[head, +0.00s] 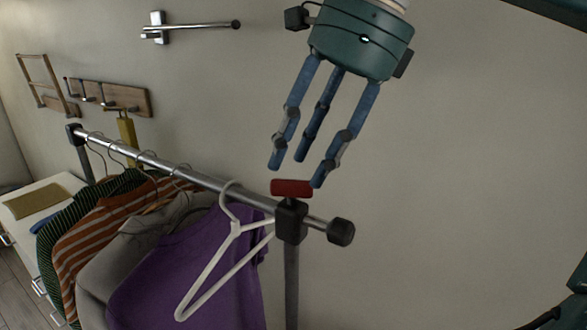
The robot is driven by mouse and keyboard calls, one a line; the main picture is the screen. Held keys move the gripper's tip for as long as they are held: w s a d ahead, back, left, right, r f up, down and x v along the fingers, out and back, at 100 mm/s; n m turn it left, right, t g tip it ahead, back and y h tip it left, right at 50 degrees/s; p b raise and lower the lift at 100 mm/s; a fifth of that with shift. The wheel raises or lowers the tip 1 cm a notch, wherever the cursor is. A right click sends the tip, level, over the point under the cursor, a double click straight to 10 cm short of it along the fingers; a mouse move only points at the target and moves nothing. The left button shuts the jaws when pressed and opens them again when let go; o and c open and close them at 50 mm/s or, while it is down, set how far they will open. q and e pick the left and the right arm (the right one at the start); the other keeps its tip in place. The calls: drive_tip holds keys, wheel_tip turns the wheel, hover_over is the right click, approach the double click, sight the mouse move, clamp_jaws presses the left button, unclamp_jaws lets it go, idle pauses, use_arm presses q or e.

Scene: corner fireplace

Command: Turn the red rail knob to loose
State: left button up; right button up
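The red rail knob (292,187) is a short red bar on top of a black clamp block (291,222) near the right end of the rack's metal rail (200,178). It lies roughly crosswise in the picture. My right gripper (297,172) comes down from the top with its three blue fingers apart and nothing between them. Its fingertips are just above and around the knob in the picture; one tip overlaps the knob's right end. I cannot tell whether they touch.
A white hanger (235,229) hangs on the rail close left of the clamp. A purple garment (200,270) and several other clothes hang further left. A black end cap (341,232) closes the rail. A wall bar (195,27) and hook board (110,97) are behind.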

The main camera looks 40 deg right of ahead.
sight(295, 181)
drive_tip(key=f, duration=0.1)
drive_tip(key=w+f, duration=0.1)
drive_tip(key=shift+d+f+p, duration=0.15)
drive_tip(key=shift+f+p, duration=0.15)
drive_tip(key=shift+f, duration=0.05)
drive_tip(key=shift+w+f, duration=0.2)
drive_tip(key=shift+f, duration=0.35)
drive_tip(key=shift+a, duration=0.3)
drive_tip(key=shift+s+a, duration=0.1)
drive_tip(key=shift+a, duration=0.05)
use_arm(q)
drive_tip(key=shift+w+d+r, duration=0.5)
drive_tip(key=shift+d+r, duration=0.05)
drive_tip(key=shift+d, duration=0.25)
use_arm(e)
clamp_jaws()
drive_tip(key=n, duration=0.2)
drive_tip(key=n+g+y, duration=0.1)
drive_tip(key=n, duration=0.1)
drive_tip(key=n+g, duration=0.1)
drive_tip(key=n, duration=0.1)
drive_tip(key=shift+w+d, duration=0.2)
drive_tip(key=shift+d, duration=0.15)
drive_tip(key=n+g, duration=0.1)
drive_tip(key=n, duration=0.2)
drive_tip(key=n+g, duration=0.1)
drive_tip(key=n, duration=0.3)
drive_tip(key=shift+w+d+g, duration=0.1)
drive_tip(key=shift+w+g, duration=0.05)
drive_tip(key=shift+g, duration=0.15)
